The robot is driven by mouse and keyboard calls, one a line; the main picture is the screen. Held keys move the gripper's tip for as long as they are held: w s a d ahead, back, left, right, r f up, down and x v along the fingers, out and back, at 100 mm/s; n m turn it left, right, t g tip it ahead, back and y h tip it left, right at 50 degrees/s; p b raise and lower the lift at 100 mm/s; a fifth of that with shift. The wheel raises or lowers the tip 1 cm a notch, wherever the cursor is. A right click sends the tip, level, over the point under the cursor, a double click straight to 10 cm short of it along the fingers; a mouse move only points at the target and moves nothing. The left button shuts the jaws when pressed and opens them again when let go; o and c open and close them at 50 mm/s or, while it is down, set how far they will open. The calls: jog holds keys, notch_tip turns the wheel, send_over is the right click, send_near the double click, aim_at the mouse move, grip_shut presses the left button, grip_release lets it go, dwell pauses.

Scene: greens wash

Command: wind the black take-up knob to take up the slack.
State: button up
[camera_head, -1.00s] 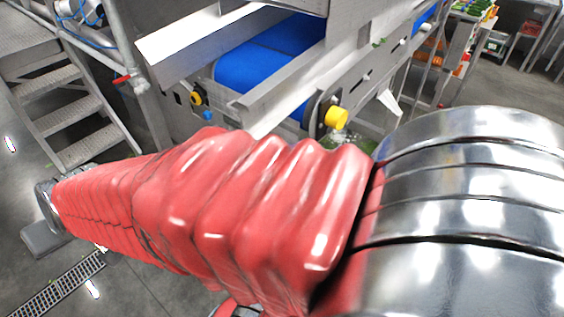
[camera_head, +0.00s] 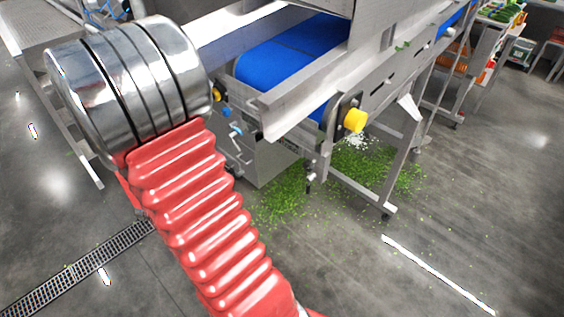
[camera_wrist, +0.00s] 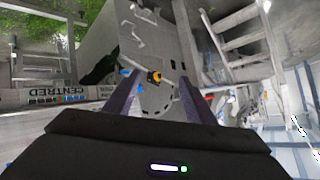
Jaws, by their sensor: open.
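I cannot clearly make out the black take-up knob in either current view. In the head view, a yellow knob (camera_head: 355,120) sits on a dark plate on the conveyor's side, and a smaller yellow-and-black part (camera_head: 216,94) shows at the near end beside my arm. The blue conveyor belt (camera_head: 285,58) lies between the metal side rails. In the wrist view, my gripper (camera_wrist: 158,90) is open and empty, its two dark fingers apart. A small yellow-and-black part (camera_wrist: 155,77) shows between and beyond the fingertips. My gripper itself is not visible in the head view.
A label reading CENTRED with a coloured scale (camera_wrist: 55,91) shows upside down in the wrist view. Green scraps (camera_head: 285,195) litter the floor under the conveyor. A floor drain (camera_head: 75,270) runs at lower left.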

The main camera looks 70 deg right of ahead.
jog(key=s+d+f+m+g+h, duration=0.2)
jog(key=s+d+f, duration=0.1)
jog(key=s+d, duration=0.2)
jog(key=m+g+h, duration=0.3)
jog(key=g+h, duration=0.2)
jog(key=g, duration=0.6)
send_near(305, 167)
jog(key=a, duration=0.2)
jog(key=shift+w+a+r, duration=0.15)
jog(key=shift+w+a, duration=0.05)
jog(key=shift+w, duration=0.2)
jog(key=shift+d, duration=0.1)
jog(key=shift+f+x, duration=0.15)
jog(key=shift+x, duration=3.25)
jog(key=shift+f+x, duration=0.1)
jog(key=shift+x, duration=3.3)
jog(key=shift+c, duration=0.5)
